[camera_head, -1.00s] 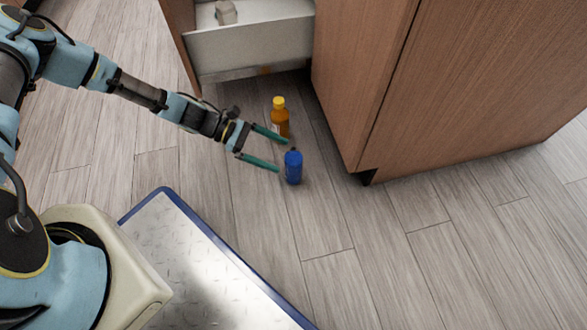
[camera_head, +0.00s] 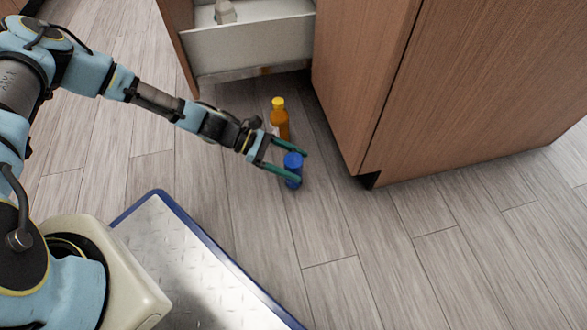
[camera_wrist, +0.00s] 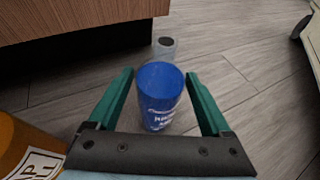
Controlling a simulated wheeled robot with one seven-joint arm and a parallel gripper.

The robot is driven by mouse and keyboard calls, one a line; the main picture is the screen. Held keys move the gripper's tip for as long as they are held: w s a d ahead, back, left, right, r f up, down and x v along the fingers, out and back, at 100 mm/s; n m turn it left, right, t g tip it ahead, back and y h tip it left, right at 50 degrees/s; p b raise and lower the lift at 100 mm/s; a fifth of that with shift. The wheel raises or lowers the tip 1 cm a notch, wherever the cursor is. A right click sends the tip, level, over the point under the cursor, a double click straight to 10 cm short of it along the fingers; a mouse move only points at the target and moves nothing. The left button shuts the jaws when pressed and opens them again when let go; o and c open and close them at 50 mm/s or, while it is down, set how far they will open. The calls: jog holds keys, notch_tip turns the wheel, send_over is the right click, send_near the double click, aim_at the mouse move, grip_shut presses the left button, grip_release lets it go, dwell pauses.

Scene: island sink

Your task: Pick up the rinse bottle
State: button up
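The blue bottle (camera_head: 293,174), with white lettering that looks like the rinse label, stands upright on the floor near the cabinet corner. My gripper (camera_head: 303,167) is open, with one green finger on each side of this bottle. In the wrist view the blue bottle (camera_wrist: 160,88) sits between the two fingers (camera_wrist: 159,74), with gaps visible on both sides. An orange bottle with a yellow cap (camera_head: 280,120) stands just behind my gripper, outside the fingers. Its label shows partly at the lower left of the wrist view (camera_wrist: 22,150).
The wooden cabinet (camera_head: 450,90) stands close behind and to the right. An open white drawer (camera_head: 250,48) is at the back. The wood-look floor (camera_head: 380,270) in front is clear.

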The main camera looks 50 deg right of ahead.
grip_shut()
dwell(0.5)
jog(key=shift+r, duration=0.1)
